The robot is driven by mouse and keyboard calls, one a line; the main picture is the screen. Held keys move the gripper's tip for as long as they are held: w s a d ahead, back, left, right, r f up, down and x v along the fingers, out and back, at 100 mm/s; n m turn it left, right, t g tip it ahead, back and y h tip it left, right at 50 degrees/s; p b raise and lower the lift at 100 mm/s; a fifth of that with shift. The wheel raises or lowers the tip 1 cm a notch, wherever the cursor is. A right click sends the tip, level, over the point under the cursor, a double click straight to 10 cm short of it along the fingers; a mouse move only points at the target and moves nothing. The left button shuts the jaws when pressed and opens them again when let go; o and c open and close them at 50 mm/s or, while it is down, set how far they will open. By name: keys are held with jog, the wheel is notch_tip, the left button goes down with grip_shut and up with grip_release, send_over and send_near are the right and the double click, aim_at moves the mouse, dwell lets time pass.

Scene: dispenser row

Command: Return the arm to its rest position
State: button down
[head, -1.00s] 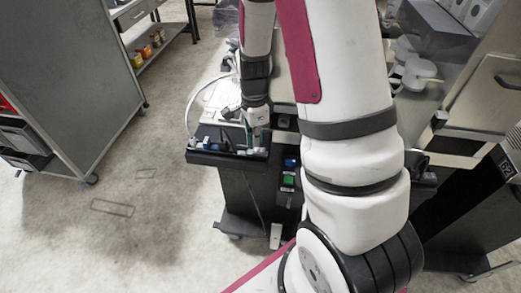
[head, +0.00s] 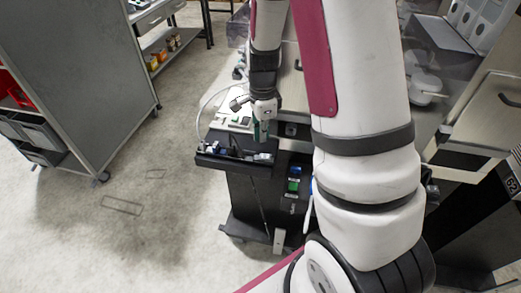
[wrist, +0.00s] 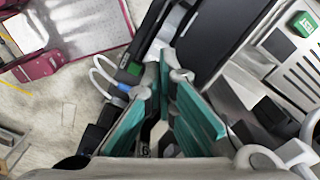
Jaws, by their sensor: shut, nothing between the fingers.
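My gripper (head: 262,133) hangs at the end of my arm in the head view, just above the right part of a black tray on a dark cart (head: 246,158). In the wrist view my gripper (wrist: 168,65) shows its teal finger pads close together at the tips. It is shut, and I see nothing held in it. My upper arm covers much of the right middle of the head view.
A grey shelf unit (head: 90,80) on wheels stands at the left. A white kettle-like pot (head: 424,86) and a drawer cabinet (head: 495,100) are at the right. Open concrete floor (head: 130,230) lies at the lower left.

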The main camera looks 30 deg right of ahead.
jog(key=shift+r, duration=0.1)
jog(key=s+a+r+n+t, duration=0.1)
jog(key=s+a+r+n, duration=0.2)
jog(key=r+n, duration=0.3)
jog(key=s+a+r+n+t, duration=0.2)
jog(key=s+a+r+n, duration=0.15)
jog(key=r, duration=0.55)
jog(key=s+a+r+n+t, duration=0.1)
jog(key=s+a+r+n, duration=0.2)
jog(key=r+n, duration=0.3)
jog(key=s+a+r+n+t, duration=0.1)
jog(key=s+a+r+n, duration=0.1)
jog(key=s+r+n, duration=0.3)
jog(key=s, duration=0.4)
jog(key=shift+a+t, duration=0.2)
jog(key=shift+t, duration=0.1)
jog(key=shift+d+n, duration=0.1)
jog(key=shift+n, duration=0.15)
